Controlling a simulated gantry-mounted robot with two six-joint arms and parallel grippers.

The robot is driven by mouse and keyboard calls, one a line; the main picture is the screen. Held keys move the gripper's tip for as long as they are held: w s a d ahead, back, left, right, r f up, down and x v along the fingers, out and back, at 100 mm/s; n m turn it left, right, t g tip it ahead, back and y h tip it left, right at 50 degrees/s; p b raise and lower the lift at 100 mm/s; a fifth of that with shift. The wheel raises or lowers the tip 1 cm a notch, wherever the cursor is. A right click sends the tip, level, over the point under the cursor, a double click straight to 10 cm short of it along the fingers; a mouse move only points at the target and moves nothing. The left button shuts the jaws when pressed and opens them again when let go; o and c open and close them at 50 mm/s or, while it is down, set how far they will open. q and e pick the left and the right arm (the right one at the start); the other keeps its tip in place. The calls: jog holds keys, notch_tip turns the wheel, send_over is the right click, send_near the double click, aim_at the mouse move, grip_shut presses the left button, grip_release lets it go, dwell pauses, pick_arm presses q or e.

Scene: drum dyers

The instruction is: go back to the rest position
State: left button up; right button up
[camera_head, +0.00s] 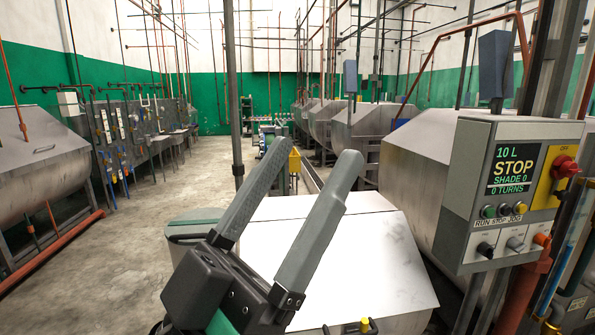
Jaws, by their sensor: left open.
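My left gripper (316,148) is in the lower middle of the head view, its two grey fingers spread apart and pointing up and away. Nothing shows between the fingers. Its dark body covers part of the pale steel lid (372,250) of a drum machine behind it. I cannot tell how far above the lid the gripper is; it looks apart from it. My right gripper is not in view.
A control box (470,215) on the right reads 10 L, STOP, SHADE 0, 0 TURNS, with a red knob (565,167) on its yellow panel. Steel drums (355,130) line the right. Another drum (40,165) stands left. The concrete aisle (130,235) is clear.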

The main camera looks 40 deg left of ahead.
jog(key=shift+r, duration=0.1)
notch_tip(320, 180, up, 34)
jog(key=p, duration=3.4)
